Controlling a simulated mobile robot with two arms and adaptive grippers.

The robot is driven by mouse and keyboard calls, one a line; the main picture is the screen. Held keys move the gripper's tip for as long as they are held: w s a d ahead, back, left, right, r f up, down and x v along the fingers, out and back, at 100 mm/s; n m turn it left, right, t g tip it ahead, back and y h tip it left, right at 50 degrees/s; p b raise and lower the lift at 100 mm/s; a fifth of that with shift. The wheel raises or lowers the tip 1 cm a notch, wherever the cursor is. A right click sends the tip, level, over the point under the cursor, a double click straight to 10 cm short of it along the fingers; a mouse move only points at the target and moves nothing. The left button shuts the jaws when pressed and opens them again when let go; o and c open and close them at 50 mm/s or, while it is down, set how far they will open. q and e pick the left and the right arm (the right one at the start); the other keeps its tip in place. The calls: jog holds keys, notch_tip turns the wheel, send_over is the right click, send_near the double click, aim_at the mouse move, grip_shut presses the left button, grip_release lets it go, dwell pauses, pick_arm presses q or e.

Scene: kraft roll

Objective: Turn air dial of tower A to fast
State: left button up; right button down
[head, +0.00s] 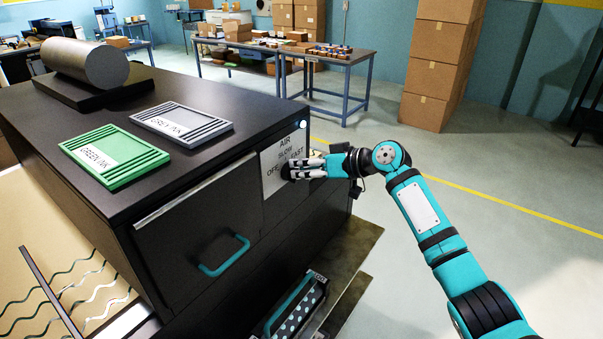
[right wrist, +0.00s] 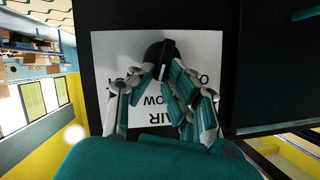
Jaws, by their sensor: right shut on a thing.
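The air dial (right wrist: 158,50) is a round black knob with a raised grip bar on a white label plate (head: 270,183). The plate is on the side of the black cabinet (head: 230,115) and reads AIR, SLOW, OFF and FAST. My right gripper (head: 291,171) reaches in from the right and covers the dial in the head view. In the right wrist view its fingers (right wrist: 160,84) are shut on the dial's grip bar, and the plate's lettering appears upside down. I cannot tell which mark the dial points to. No tower letter is readable. My left gripper is out of view.
A green ink tray (head: 115,154), a grey ink tray (head: 181,124) and a grey roll (head: 86,62) are on the cabinet top. A door with a teal handle (head: 224,257) is left of the plate. Open floor (head: 490,200) lies to the right.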

jog(key=shift+w+d+f+m+g+y+b, duration=0.2)
jog(key=shift+m+g+y+b, duration=0.25)
jog(key=shift+m+b, duration=0.5)
jog(key=shift+w+d+f+m+g+y+b, duration=0.1)
jog(key=shift+w+f+m+g+y+b, duration=0.1)
jog(key=shift+m+y+b, duration=0.7)
jog(key=shift+w+d+f+m+g+y+b, duration=0.1)
jog(key=shift+w+f+m+g+y+b, duration=0.2)
jog(key=shift+m+b, duration=0.65)
jog(key=shift+s+r+m, duration=0.1)
jog(key=shift+r+m, duration=0.1)
jog(key=shift+m, duration=0.1)
jog(key=c, duration=1.3)
grip_release()
jog(key=shift+c, duration=0.2)
jog(key=v, duration=1.2)
jog(key=shift+d+f, duration=0.1)
jog(key=shift+f, duration=0.05)
